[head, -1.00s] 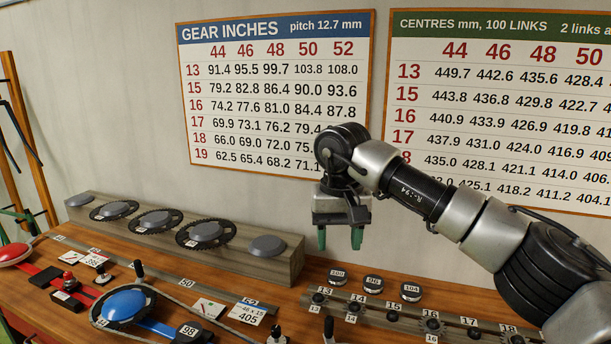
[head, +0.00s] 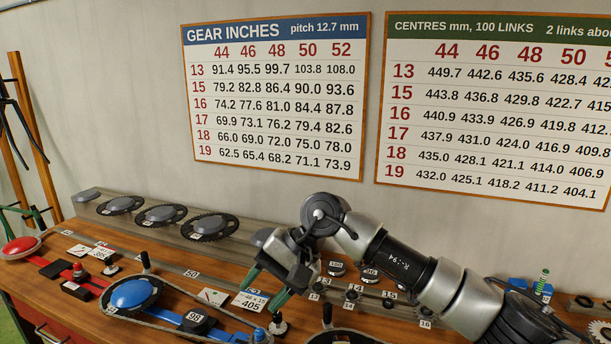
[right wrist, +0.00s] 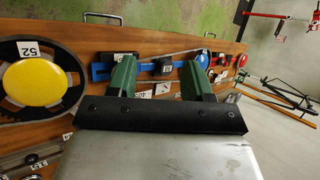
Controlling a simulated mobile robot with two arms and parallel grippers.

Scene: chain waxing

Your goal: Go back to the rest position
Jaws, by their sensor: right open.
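My right gripper (head: 265,287) is low over the wooden bench in the head view. Its two green fingers are spread and tilted down to the left, near the "46 x 15 / 405" card (head: 250,300). Nothing shows between the fingers. In the right wrist view the gripper (right wrist: 160,67) is also open and empty, with the bench beyond its fingers. My left gripper is in neither current view.
A blue disc on a chainring (head: 132,293) sits left on the bench, with a black "98" block (head: 196,320) beside it. Chainrings (head: 209,227) stand on the back rail. The right wrist view shows a yellow disc (right wrist: 38,82). Wall charts (head: 275,90) hang behind.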

